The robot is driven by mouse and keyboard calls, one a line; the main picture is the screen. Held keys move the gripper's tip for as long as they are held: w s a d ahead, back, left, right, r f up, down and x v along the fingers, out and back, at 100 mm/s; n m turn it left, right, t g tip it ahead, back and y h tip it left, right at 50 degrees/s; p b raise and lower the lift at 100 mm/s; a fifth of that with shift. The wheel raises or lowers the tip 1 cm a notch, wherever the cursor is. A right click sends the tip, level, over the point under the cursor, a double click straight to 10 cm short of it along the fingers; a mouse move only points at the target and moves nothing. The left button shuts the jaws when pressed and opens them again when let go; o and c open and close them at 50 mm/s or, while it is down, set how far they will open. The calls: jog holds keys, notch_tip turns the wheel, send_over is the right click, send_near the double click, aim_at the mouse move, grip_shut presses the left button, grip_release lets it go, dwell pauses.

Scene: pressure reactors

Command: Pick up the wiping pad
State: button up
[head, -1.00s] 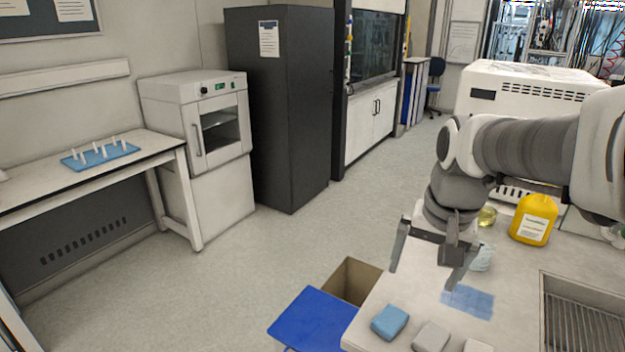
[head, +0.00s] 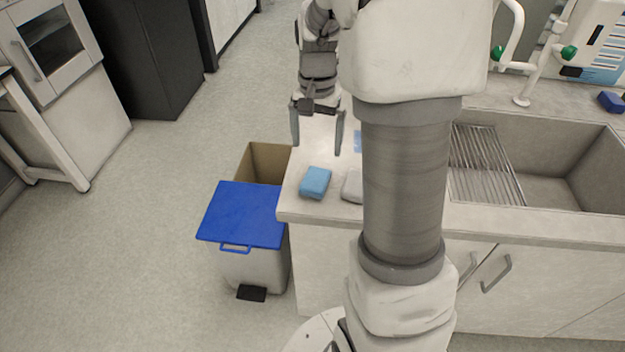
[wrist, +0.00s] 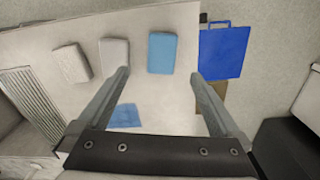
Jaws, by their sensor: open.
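Several pad-like blocks lie on the counter, and I cannot tell for sure which one is the wiping pad. A blue block (head: 315,182) is near the counter's left front corner; it also shows in the wrist view (wrist: 162,53). A grey block (wrist: 114,52) lies beside it, partly hidden by my arm in the head view (head: 352,186). A whitish block (wrist: 71,63) is farther along, hidden in the head view. My gripper (head: 317,152) is open and empty above the counter, pointing down. In the wrist view the blue block is just beyond the fingertips (wrist: 158,73), between them sideways.
A flat blue sheet (wrist: 125,116) lies on the counter (head: 290,208). A bin with a blue lid (head: 243,214) stands against the counter's left end, beside an open brown box (head: 266,160). A sink with a drain rack (head: 486,165) is right of my arm. The floor at left is clear.

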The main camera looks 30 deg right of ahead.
aim_at(314, 180)
notch_tip(314, 180, down, 11)
jog(key=shift+w+a+f+b, duration=0.15)
jog(key=shift+f+b, duration=0.05)
jog(key=shift+b, duration=0.65)
jog(key=c, duration=1.2)
jog(key=shift+c, duration=0.2)
jog(key=shift+r, duration=0.15)
notch_tip(314, 180, up, 4)
jog(key=shift+r+p, duration=0.15)
jog(key=shift+p, duration=0.35)
jog(key=s+d+r, duration=0.5)
jog(key=d+r, duration=0.1)
jog(key=d, duration=0.4)
jog(key=shift+d+r+p, duration=0.25)
jog(key=shift+p, duration=0.2)
